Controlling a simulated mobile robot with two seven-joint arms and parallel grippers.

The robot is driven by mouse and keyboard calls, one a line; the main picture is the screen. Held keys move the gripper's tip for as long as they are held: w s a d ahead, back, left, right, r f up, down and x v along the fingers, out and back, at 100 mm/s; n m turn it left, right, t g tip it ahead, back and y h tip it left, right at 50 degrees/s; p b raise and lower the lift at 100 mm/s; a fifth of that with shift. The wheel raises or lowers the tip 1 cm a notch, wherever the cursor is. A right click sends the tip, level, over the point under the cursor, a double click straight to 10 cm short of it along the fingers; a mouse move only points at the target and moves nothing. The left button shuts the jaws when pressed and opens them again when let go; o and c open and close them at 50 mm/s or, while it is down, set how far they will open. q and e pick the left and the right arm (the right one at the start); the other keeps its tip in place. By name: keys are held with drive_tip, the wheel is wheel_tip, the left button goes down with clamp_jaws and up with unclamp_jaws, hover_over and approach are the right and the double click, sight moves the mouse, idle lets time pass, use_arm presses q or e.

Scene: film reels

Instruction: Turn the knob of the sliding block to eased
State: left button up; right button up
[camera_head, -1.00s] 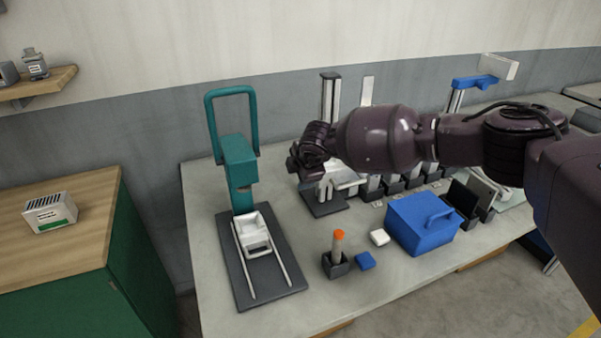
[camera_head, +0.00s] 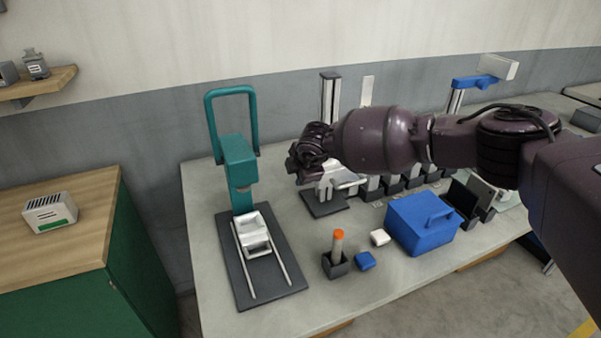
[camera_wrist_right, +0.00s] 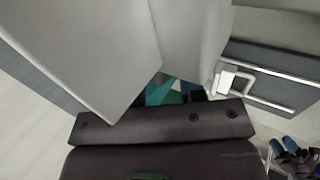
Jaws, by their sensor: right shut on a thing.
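A grey upright post (camera_head: 330,92) rises behind my right wrist from a dark base plate (camera_head: 322,208) at the back of the bench. I take this stand to be the one with the sliding block. My right wrist covers its middle, so the block, its knob and any eased mark cannot be made out. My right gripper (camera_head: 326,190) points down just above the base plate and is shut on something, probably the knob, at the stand. Its pale grey fingers (camera_wrist_right: 165,85) fill the upper part of the right wrist view and hide what they hold. My left gripper is out of view.
A teal press (camera_head: 238,160) with a white carriage (camera_head: 253,240) on rails stands left. In front are an orange-tipped peg (camera_head: 338,238) in a dark holder, a blue block (camera_head: 365,261), a white block (camera_head: 379,237) and a blue box (camera_head: 422,224).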

drive_tip(key=g+h+b, duration=0.1)
drive_tip(key=g, duration=0.2)
drive_tip(key=shift+w+a, duration=0.1)
drive_tip(key=shift+w, duration=0.1)
drive_tip(key=shift+g+h+b, duration=0.6)
drive_tip(key=shift+g+b, duration=1.05)
drive_tip(key=shift+g, duration=0.15)
drive_tip(key=shift+w, duration=0.1)
drive_tip(key=o, duration=0.9)
